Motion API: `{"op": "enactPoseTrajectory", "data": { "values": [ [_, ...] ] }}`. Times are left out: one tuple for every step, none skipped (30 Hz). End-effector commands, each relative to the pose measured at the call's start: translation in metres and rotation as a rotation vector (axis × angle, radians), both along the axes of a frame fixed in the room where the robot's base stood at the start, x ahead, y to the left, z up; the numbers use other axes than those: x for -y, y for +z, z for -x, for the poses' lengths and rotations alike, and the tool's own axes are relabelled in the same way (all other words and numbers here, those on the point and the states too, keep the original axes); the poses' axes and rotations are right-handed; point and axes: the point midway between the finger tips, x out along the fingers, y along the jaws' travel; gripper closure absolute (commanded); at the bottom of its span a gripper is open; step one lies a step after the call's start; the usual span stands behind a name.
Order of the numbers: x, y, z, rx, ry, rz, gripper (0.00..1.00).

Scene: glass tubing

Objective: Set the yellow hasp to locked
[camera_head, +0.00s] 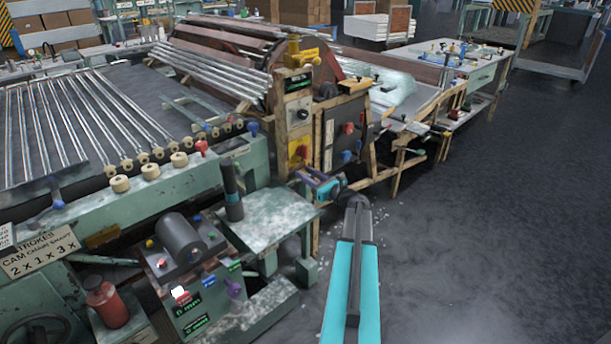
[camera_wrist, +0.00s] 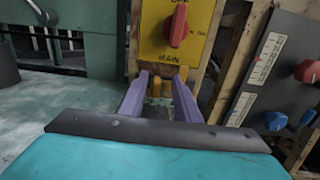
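My gripper (camera_wrist: 161,77) has two purple fingers that stand apart below a yellow panel in the wrist view. A small yellow-orange piece (camera_wrist: 155,86), which looks like the yellow hasp, shows between the fingers. Another bit of it shows by the right fingertip. I cannot tell whether the fingers touch it, or whether it is locked. In the head view my gripper (camera_head: 306,180) reaches left to the wooden post under the yellow panel, and the hasp cannot be made out there.
The yellow panel (camera_wrist: 178,32) bears a red switch knob (camera_wrist: 180,27) marked OFF, ON and MAIN, just above my fingers. A dark panel (camera_wrist: 277,75) with red and blue knobs stands at right. A green table (camera_head: 265,213) lies left of my arm. Open floor (camera_head: 480,220) lies right.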

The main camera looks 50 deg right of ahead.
Motion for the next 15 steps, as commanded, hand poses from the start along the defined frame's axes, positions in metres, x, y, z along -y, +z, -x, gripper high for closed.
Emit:
{"op": "enactPoseTrajectory", "data": {
  "values": [
    [-0.001,0.0,0.003,0.0,0.0,0.0,0.7],
    [-0.001,0.0,0.004,0.0,0.0,0.0,0.7],
    [-0.001,0.0,0.007,0.0,0.0,0.0,0.7],
    [-0.001,0.0,0.009,0.0,0.0,0.0,0.7],
    [-0.002,0.0,0.012,0.0,0.0,0.0,0.7],
    [-0.002,0.0,0.017,0.0,-0.001,0.0,0.7],
    [-0.002,0.0,0.02,0.0,-0.002,0.0,0.7],
    [-0.002,0.0,0.024,0.0,-0.002,-0.001,0.7],
    [-0.003,0.0,0.029,0.0,-0.002,-0.001,0.7],
    [-0.004,0.0,0.033,0.0,-0.002,0.0,0.7],
    [-0.004,0.0,0.038,0.0,-0.001,0.0,0.7],
    [-0.004,0.0,0.045,0.0,-0.002,0.0,0.7],
    [-0.005,0.0,0.05,-0.001,-0.003,0.0,0.7],
    [-0.005,0.0,0.055,-0.001,-0.003,0.0,0.7],
    [-0.006,0.0,0.061,-0.001,-0.002,0.0,0.7]
  ]
}}
